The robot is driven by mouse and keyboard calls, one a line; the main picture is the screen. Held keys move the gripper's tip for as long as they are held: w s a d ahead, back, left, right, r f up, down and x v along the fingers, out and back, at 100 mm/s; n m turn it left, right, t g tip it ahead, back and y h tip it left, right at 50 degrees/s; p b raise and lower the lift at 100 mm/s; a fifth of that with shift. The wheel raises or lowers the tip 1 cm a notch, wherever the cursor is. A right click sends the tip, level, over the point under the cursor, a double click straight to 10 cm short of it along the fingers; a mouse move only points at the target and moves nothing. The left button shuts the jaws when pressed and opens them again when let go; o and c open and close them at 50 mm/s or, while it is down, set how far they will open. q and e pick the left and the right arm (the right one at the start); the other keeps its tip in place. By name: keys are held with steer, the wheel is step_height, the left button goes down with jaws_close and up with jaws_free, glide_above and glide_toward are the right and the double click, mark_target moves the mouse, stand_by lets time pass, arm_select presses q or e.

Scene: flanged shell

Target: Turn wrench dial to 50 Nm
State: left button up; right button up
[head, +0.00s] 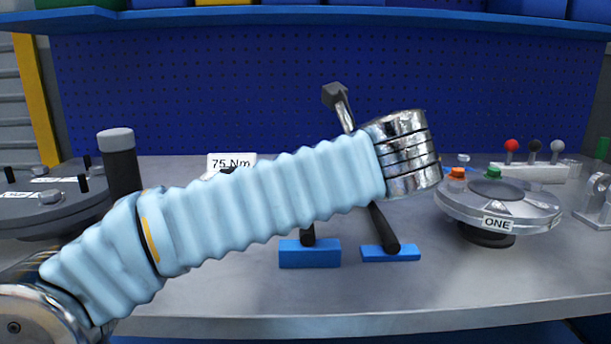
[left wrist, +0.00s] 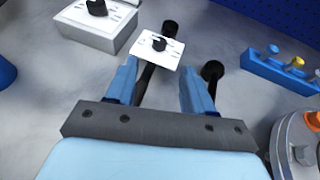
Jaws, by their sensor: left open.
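My left gripper (left wrist: 158,68) is open in the left wrist view, its two blue fingers apart. A small white plate with a black knob (left wrist: 159,44) lies just beyond and between the fingertips, over a dark bar with a black end. I cannot read the plate's marks. A grey box with a white face and a black knob (left wrist: 97,8) stands to the upper left. In the head view, a white label reading 75 Nm (head: 231,161) shows partly behind my left arm, which hides the left fingers. My right gripper is not in view.
A round flanged shell marked ONE (head: 497,212) with orange and green caps stands at the right. A dark round fixture (head: 50,205) stands at the left. A lever box (head: 530,172) is at the back right. The bench front (head: 400,300) is clear.

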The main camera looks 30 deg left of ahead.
arm_select(q)
steer(key=b+x, duration=0.1)
steer(key=x, duration=0.9)
steer(key=shift+w+a+f, duration=0.1)
steer(key=shift+w+f, duration=0.05)
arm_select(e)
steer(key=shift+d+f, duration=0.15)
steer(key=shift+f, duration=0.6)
arm_select(q)
jaws_close()
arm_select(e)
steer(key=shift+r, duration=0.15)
